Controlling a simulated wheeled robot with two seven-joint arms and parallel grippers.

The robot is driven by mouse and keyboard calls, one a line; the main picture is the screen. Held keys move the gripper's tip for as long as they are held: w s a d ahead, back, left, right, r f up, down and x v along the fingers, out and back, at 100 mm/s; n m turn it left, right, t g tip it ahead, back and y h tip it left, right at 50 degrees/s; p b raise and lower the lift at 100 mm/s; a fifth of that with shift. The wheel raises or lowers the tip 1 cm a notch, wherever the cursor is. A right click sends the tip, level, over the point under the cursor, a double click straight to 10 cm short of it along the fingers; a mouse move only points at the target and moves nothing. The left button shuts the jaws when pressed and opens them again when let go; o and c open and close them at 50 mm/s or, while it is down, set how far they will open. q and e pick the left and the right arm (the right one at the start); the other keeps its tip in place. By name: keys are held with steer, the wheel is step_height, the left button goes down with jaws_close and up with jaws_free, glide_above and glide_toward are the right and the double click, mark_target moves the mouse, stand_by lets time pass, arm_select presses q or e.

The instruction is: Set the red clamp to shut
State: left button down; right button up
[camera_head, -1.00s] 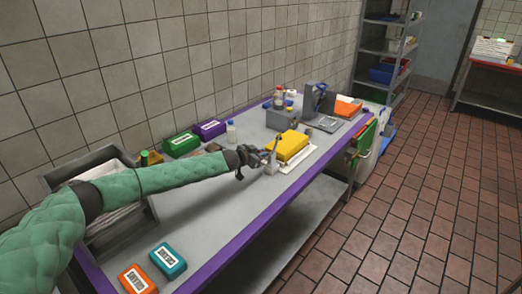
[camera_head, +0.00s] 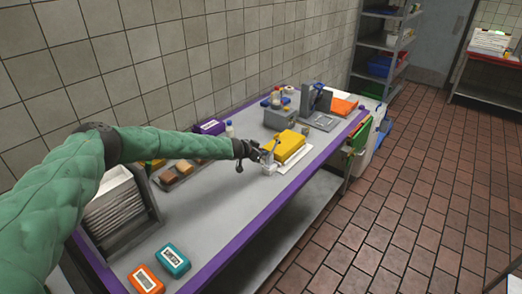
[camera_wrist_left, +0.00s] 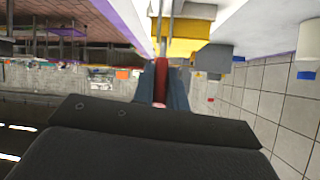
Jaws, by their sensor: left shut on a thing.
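My left gripper (camera_head: 259,156) reaches over the table from the left, beside the yellow block (camera_head: 289,146). In the left wrist view its two fingers (camera_wrist_left: 163,88) are shut on the red clamp's handle (camera_wrist_left: 161,75), which shows as a narrow red bar between them. A thin metal rod runs on from the handle toward the yellow block. In the head view the handle is mostly hidden by the gripper, and a small pale block lies just below the fingers. I cannot tell the clamp's exact position. My right gripper is not in view.
A teal box (camera_head: 173,260) and an orange box (camera_head: 146,280) lie at the table's near end. A grey bin (camera_head: 118,208) stands at the left. A purple box (camera_head: 209,127) lies by the wall, and a grey-blue machine (camera_head: 317,101) stands farther back. The table's front middle is clear.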

arm_select(q)
steer(key=shift+w+d+r+g+y+p, duration=0.1)
steer(key=shift+w+r+g+y+p, duration=0.2)
steer(key=shift+p, duration=0.3)
stand_by(0.3)
steer(key=c, duration=1.5)
jaws_free()
steer(key=shift+o, duration=0.5)
steer(key=shift+f, duration=0.1)
